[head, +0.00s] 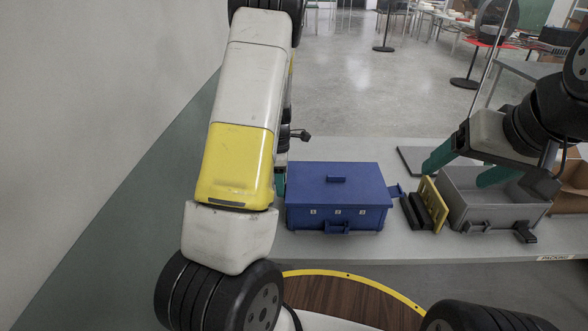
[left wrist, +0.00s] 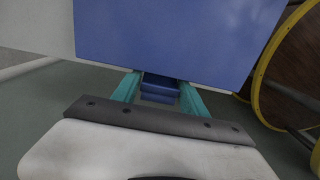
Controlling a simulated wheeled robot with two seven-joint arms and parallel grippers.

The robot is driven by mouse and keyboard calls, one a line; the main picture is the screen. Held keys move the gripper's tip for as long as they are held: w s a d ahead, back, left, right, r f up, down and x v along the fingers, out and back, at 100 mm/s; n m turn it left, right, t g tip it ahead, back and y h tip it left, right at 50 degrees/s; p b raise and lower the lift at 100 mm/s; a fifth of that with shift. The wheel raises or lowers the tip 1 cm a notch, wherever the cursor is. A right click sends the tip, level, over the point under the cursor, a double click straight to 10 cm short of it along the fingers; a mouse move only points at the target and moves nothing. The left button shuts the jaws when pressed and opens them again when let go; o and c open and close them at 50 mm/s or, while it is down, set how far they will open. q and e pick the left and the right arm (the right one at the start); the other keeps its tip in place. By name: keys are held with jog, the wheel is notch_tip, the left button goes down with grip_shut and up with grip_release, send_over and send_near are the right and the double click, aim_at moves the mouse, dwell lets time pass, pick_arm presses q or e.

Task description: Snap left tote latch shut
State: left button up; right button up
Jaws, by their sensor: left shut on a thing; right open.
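The blue tote (head: 338,200) stands on the grey table with its lid (head: 325,175) on. My left gripper (head: 280,180) is at the tote's left side, mostly hidden behind my arm in the head view. In the left wrist view its teal fingers (left wrist: 160,92) are shut on the left latch (left wrist: 160,84), a small blue part against the tote's side (left wrist: 180,40). Whether this latch is fully snapped cannot be told. A front latch (head: 337,228) and a right latch (head: 398,191) also show; the right one sticks outward. My right gripper (head: 468,166) is open above the grey tote.
The open grey tote (head: 490,212) stands to the right of the blue tote. Black and yellow pieces (head: 428,207) stand between the two totes. A cardboard box (head: 572,190) is at the far right. A flat grey panel (head: 412,160) lies behind. A wall is on the left.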

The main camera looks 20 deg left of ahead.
pick_arm(q)
jog(key=o, duration=1.3)
jog(key=shift+d, duration=0.1)
jog(key=shift+r, duration=3.9)
